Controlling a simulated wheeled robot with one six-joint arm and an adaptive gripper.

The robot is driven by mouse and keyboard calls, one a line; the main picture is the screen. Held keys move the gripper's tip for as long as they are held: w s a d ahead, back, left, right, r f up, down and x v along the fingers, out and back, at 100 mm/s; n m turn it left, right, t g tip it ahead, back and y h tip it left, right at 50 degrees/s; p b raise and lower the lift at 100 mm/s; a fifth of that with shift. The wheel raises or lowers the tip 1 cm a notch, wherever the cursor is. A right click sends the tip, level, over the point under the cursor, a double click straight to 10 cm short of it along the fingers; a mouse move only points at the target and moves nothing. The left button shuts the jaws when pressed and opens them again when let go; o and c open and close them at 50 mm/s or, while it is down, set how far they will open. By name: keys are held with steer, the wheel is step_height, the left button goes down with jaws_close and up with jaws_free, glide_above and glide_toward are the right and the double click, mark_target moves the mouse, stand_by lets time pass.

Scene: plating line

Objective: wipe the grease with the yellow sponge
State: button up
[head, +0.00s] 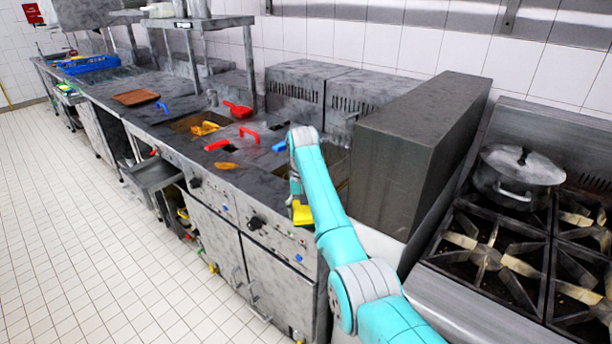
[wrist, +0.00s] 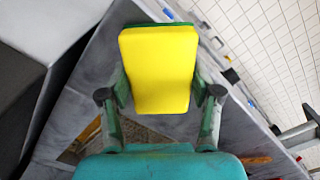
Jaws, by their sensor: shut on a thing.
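The yellow sponge (wrist: 158,72) has a green backing along its edge. My gripper (wrist: 161,95) is shut on it, one finger on each side, in the wrist view. In the head view the sponge (head: 302,213) shows at the front edge of the steel counter, beside my arm, which hides most of the gripper. I cannot tell whether the sponge touches the counter. A flat orange-brown patch (head: 226,165), which looks like the grease, lies on the counter to the left of the sponge. An orange-brown spot (wrist: 256,160) also shows at the lower right of the wrist view.
Fryer wells with red handles (head: 218,145) and blue handles (head: 279,146) lie along the counter. A tall grey block (head: 400,150) stands right of my gripper. A lidded pot (head: 518,178) sits on the stove. A brown board (head: 136,97) lies farther left.

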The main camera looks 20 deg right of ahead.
steer(key=shift+r, duration=3.65)
